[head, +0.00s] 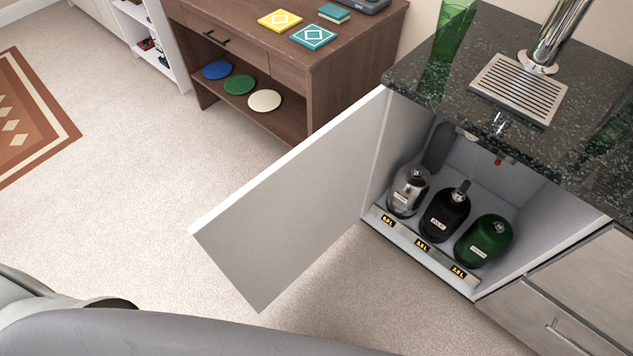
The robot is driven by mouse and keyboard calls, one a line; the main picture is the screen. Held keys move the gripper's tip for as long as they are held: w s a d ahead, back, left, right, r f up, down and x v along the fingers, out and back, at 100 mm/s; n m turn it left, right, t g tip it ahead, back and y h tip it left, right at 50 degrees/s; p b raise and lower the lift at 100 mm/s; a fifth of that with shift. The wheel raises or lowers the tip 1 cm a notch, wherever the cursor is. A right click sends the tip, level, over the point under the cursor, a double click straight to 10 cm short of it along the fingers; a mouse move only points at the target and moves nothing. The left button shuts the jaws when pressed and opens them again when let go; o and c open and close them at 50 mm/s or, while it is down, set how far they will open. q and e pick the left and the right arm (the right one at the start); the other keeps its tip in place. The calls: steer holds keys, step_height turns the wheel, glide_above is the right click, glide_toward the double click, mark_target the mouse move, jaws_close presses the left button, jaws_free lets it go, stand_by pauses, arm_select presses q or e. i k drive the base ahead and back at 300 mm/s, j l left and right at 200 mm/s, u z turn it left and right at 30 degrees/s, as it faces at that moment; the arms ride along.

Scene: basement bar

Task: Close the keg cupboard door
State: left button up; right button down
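The keg cupboard door (290,205) is a plain white panel and stands wide open. It is hinged at the cupboard's left side and swings out over the carpet toward the lower left. The keg cupboard (533,213) is open under a dark speckled counter. Inside stand a silver keg (408,190), a black keg (444,212) and a green keg (484,241), upright behind a front strip with yellow-on-black labels. Neither of my grippers shows in the head view; only grey parts of my own body show along the bottom edge.
The dark counter (440,75) carries a drip tray (516,88), a chrome tap column (557,30) and a green glass (447,45). A brown wooden cabinet (305,85) with coasters stands behind the door. Drawers (570,290) are right of the cupboard. Carpet (150,180) is clear left of the door.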

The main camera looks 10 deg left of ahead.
mark_target(268, 232)
steer(key=j+z, duration=0.5)
steer(key=z, duration=0.2)
steer(key=k+j+z, duration=0.1)
steer(key=z, duration=0.25)
steer(key=k+j+z, duration=0.15)
steer(key=k+j, duration=0.15)
steer(key=j, duration=0.3)
steer(key=k+j+z, duration=0.1)
steer(key=k+j, duration=0.2)
steer(key=j, duration=0.25)
steer(key=k+j+z, duration=0.15)
steer(key=k+j, duration=0.2)
steer(key=j, duration=0.15)
steer(key=k+j+z, duration=0.15)
steer(key=k+j, duration=0.2)
steer(key=j, duration=0.15)
